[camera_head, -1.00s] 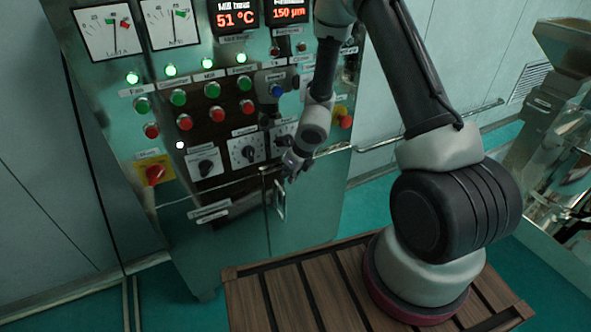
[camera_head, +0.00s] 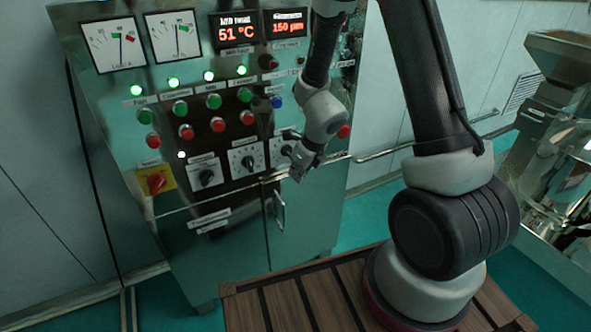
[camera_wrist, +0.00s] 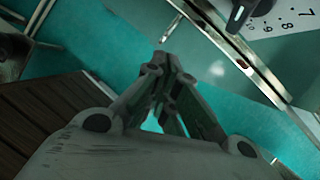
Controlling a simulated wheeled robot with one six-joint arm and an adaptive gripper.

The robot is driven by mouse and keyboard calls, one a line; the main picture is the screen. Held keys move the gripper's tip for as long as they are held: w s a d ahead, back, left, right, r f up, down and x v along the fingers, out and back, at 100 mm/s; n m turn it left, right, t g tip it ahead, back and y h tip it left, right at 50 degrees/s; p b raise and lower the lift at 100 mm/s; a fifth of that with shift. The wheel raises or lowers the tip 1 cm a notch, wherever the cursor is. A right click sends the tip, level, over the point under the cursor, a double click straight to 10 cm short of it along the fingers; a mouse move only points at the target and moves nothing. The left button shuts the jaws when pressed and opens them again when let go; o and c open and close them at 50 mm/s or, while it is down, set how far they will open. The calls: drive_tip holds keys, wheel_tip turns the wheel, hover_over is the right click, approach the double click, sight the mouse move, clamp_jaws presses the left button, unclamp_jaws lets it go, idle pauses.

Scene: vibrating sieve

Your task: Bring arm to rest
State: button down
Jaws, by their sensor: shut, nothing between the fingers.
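My arm rises from its base at the right of the head view and bends down in front of the control cabinet (camera_head: 240,268). My gripper (camera_head: 297,175) is in front of the panel, just below the right-hand rotary knob. In the wrist view my gripper (camera_wrist: 162,60) has its fingers together with nothing between them. It points down past the cabinet's lower edge toward the green floor.
The panel carries two gauges, red displays (camera_head: 238,30), lit green lamps, green and red buttons, rotary knobs (camera_head: 248,160) and a red switch (camera_head: 156,182). A slatted wooden platform (camera_head: 300,299) lies below. A metal machine (camera_head: 555,120) stands at right. A rail (camera_head: 385,150) runs along the wall.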

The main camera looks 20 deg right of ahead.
drive_tip(key=s+r+n+g+y, duration=0.3)
drive_tip(key=s+r+n, duration=0.6)
drive_tip(key=n, duration=0.9)
drive_tip(key=s+d+r+n+t+h, duration=0.1)
drive_tip(key=s+d+r+n+h, duration=0.1)
drive_tip(key=s+d+r+n, duration=0.4)
drive_tip(key=s+d+r+n+t+h, duration=0.2)
drive_tip(key=s+d+r+n, duration=0.3)
drive_tip(key=r, duration=1)
drive_tip(key=shift+s+d+r+n+t+h, duration=0.35)
drive_tip(key=shift+s+d+h, duration=0.25)
drive_tip(key=shift+s+d, duration=1.1)
